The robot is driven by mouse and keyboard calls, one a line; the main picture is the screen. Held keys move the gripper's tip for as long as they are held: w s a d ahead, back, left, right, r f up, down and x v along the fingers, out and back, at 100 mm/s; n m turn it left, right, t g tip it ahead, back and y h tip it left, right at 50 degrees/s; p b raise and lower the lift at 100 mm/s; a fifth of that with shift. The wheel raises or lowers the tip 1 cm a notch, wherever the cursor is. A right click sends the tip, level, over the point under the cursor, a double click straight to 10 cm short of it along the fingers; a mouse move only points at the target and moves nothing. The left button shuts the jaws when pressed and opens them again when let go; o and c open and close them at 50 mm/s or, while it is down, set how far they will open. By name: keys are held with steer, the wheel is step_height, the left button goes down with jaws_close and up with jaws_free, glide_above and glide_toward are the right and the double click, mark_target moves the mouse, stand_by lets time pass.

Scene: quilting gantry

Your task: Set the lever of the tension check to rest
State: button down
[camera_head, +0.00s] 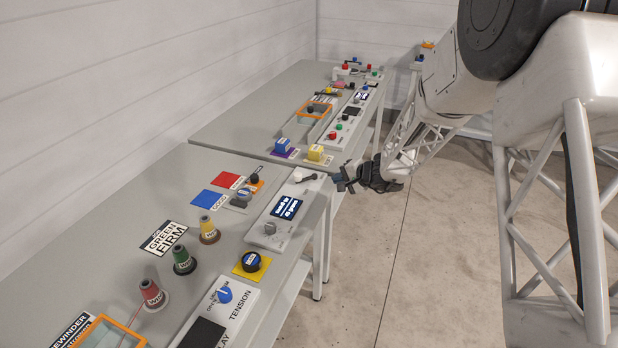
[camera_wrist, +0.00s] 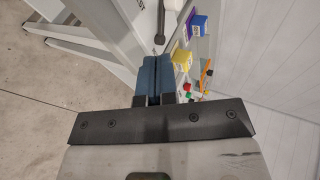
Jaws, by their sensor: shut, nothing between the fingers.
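My gripper (camera_head: 342,179) is shut and empty, just right of the far end of a white control panel (camera_head: 262,240) and apart from it. In the wrist view its blue fingertips (camera_wrist: 152,76) are together. A lever (camera_head: 309,178) with a dark handle lies low at that panel's far end, pointing toward my gripper; it also shows in the wrist view (camera_wrist: 186,26), beyond the fingers. The panel carries a lit screen (camera_head: 286,207) and a grey knob (camera_head: 270,228). I cannot read a tension check label on it.
A TENSION panel with a blue dial (camera_head: 224,295) is nearer. A black knob on an orange base (camera_head: 254,180) stands left of the lever. Blue (camera_head: 283,146) and yellow (camera_head: 316,153) blocks stand on the far table. Open floor lies right of the tables.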

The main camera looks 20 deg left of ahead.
steer(key=shift+a+f, duration=0.1)
steer(key=shift+a, duration=0.05)
glide_toward(299, 174)
steer(key=a+f, duration=0.2)
steer(key=f, duration=0.1)
steer(key=a+f, duration=0.1)
steer(key=shift+w+f, duration=0.2)
steer(key=shift+w, duration=0.1)
steer(key=shift+w+a, duration=0.25)
steer(key=shift+a, duration=0.75)
steer(key=shift+w+a+m+t+h, duration=0.1)
steer(key=shift+a+m+t+h, duration=0.25)
steer(key=shift+m+t, duration=0.4)
steer(key=shift+w+a+m+t+h, duration=0.1)
steer(key=shift+a+m+t+h, duration=0.15)
steer(key=shift+a+m+t, duration=0.35)
steer(key=shift+w+a, duration=0.15)
steer(key=shift+a, duration=0.1)
steer(key=shift+w+a, duration=0.3)
steer(key=shift+a, duration=0.25)
steer(key=shift+w+a, duration=0.65)
steer(key=shift+w, duration=0.05)
steer(key=shift+w+a+r, duration=0.1)
steer(key=shift+w, duration=0.05)
